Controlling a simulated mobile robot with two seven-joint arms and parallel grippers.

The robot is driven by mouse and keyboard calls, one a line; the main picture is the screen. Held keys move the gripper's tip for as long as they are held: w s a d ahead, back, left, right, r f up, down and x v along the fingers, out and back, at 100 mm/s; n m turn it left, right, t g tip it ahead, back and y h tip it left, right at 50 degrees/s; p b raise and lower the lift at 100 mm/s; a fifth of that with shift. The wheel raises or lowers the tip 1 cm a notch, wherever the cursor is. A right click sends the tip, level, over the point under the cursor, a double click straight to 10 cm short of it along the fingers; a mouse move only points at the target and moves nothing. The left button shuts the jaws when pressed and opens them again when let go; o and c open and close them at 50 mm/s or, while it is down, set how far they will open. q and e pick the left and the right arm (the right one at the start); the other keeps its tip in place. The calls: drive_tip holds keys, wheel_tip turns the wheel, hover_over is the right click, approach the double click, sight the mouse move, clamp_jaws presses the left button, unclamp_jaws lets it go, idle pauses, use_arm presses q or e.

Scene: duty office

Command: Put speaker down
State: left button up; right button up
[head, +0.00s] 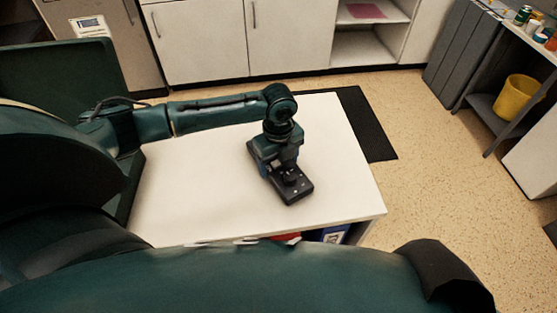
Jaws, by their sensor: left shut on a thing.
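The speaker (297,192) is a black, long, box-like thing over the right half of the white table (195,195). My left gripper (284,171) points down and is shut on it. The gripper and wrist cover the speaker's middle. The speaker lies flat, at or very near the tabletop; I cannot tell whether it touches. My right gripper is not in view.
The tabletop around the speaker is bare. Its right edge is near, with open floor (420,150) and a dark mat (368,125) beyond. White cabinets (200,45) stand behind. A yellow bin (514,97) sits on a shelf at the right.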

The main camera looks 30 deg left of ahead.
sight(279, 161)
use_arm(q)
drive_tip(key=o, duration=1.4)
drive_tip(key=shift+f, duration=0.1)
drive_tip(key=shift+r+p, duration=0.3)
drive_tip(key=shift+r, duration=5.85)
